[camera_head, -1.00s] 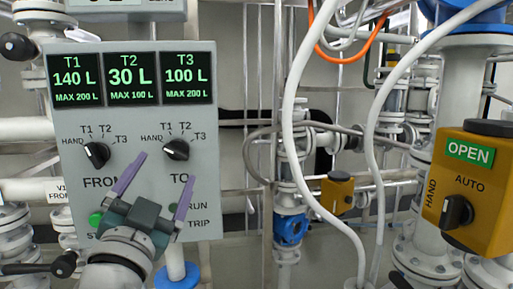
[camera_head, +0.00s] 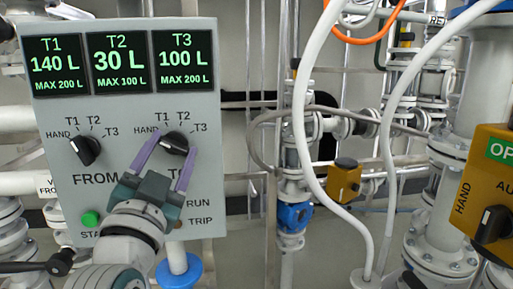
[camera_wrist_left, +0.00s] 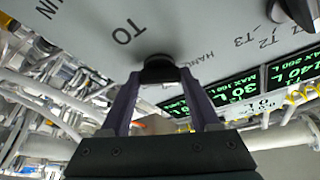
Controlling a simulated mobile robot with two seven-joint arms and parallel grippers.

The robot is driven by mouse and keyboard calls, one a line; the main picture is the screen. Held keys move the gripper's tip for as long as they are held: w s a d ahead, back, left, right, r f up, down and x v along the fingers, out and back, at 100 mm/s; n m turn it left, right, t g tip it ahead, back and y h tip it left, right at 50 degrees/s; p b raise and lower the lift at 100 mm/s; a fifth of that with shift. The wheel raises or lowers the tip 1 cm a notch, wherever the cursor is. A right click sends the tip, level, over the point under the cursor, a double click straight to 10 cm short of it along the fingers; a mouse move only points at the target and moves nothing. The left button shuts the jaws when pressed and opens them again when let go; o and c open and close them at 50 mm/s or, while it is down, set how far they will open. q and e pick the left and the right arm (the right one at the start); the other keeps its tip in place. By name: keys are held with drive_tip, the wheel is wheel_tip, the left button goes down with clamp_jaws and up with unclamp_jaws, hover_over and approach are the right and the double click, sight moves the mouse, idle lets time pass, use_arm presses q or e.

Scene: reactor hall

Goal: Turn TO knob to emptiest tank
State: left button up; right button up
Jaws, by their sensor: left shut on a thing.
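The grey panel (camera_head: 135,115) has three displays: T1 140 L of 200 L, T2 30 L of 100 L, T3 100 L of 200 L. The black TO knob (camera_head: 175,140) sits at the panel's right, with HAND, T1, T2 and T3 marked around it. My left gripper (camera_head: 174,145) is shut on this knob, its purple fingers on either side. In the left wrist view the knob (camera_wrist_left: 159,69) sits between the fingertips (camera_wrist_left: 160,76). The fingers hide part of the knob, and its exact pointer direction is hard to tell. My right gripper is not in view.
The FROM knob (camera_head: 85,150) is to the left on the same panel. A green button (camera_head: 90,218) is below it. A yellow AUTO/HAND box (camera_head: 488,190) stands at the right. White hoses (camera_head: 303,120) and pipes hang right of the panel.

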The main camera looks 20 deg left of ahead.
use_arm(q)
drive_tip(key=c, duration=0.6)
drive_tip(key=m+p, duration=0.1)
drive_tip(key=m+h+p, duration=0.1)
drive_tip(key=m, duration=0.1)
drive_tip(key=m+h+p, duration=0.1)
drive_tip(key=shift+a+r, duration=0.1)
drive_tip(key=shift+r, duration=0.15)
drive_tip(key=m+h+p, duration=0.1)
drive_tip(key=m+p, duration=0.1)
drive_tip(key=m+g+h+p, duration=0.1)
drive_tip(key=m, duration=0.2)
drive_tip(key=shift+s+r+m+p, duration=0.1)
drive_tip(key=shift+m+p, duration=0.2)
drive_tip(key=shift+p, duration=0.05)
drive_tip(key=m+g+p, duration=0.1)
drive_tip(key=m, duration=0.1)
drive_tip(key=m+p, duration=0.2)
drive_tip(key=shift+g+h, duration=0.3)
drive_tip(key=shift+g, duration=0.1)
drive_tip(key=shift+m+g+p, duration=0.6)
drive_tip(key=shift+m+p, duration=0.45)
drive_tip(key=shift+m, duration=0.65)
